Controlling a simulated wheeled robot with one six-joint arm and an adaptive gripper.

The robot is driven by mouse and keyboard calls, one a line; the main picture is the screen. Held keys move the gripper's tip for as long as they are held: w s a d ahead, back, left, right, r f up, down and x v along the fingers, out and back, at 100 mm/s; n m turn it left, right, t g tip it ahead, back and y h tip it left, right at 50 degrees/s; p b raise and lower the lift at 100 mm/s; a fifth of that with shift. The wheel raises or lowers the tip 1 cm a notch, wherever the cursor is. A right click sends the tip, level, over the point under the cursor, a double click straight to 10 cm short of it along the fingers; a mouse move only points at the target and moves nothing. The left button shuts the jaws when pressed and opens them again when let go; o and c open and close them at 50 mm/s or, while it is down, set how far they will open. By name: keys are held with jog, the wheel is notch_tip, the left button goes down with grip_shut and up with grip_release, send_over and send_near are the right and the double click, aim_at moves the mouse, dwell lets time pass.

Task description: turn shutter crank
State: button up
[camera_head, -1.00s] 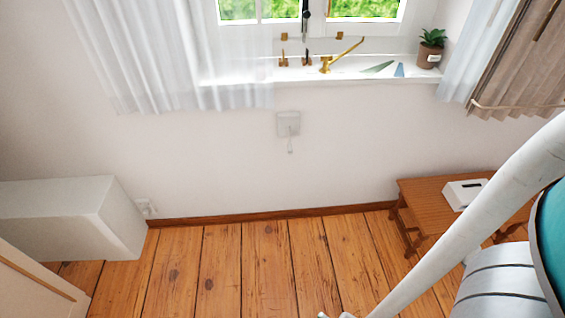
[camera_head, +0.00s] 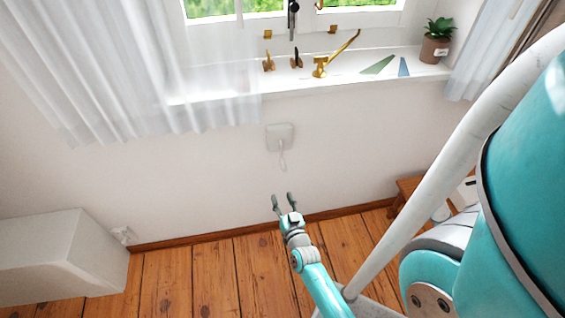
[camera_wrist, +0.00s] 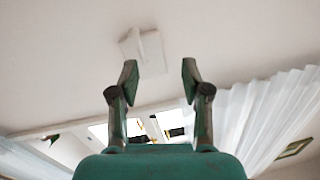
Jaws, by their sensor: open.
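A small pale wall box (camera_head: 280,136) is mounted on the white wall below the window sill, with a thin pale crank handle (camera_head: 283,160) hanging from it. My gripper (camera_head: 282,198) is open and empty, below the handle in the picture and apart from it. In the wrist view my gripper (camera_wrist: 159,68) shows two spread dark fingers with nothing between them. The wall box also shows there (camera_wrist: 140,46), just beyond the fingertips; the handle's outline blends into it and is hard to make out.
The window sill (camera_head: 345,82) above holds brass fittings (camera_head: 319,68) and a potted plant (camera_head: 436,44). Sheer curtains (camera_head: 170,75) hang at left. A white box-like unit (camera_head: 60,255) stands at lower left, a wooden stool (camera_head: 405,190) at right. Wall around the crank is bare.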

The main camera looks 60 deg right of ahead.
jog(key=m+g+h, duration=0.1)
jog(key=h, duration=0.1)
send_near(282, 160)
jog(key=x, duration=0.6)
jog(key=f+x, duration=0.1)
jog(key=x, duration=0.2)
jog(key=shift+w+d, duration=0.15)
jog(key=shift+d, duration=0.25)
grip_shut()
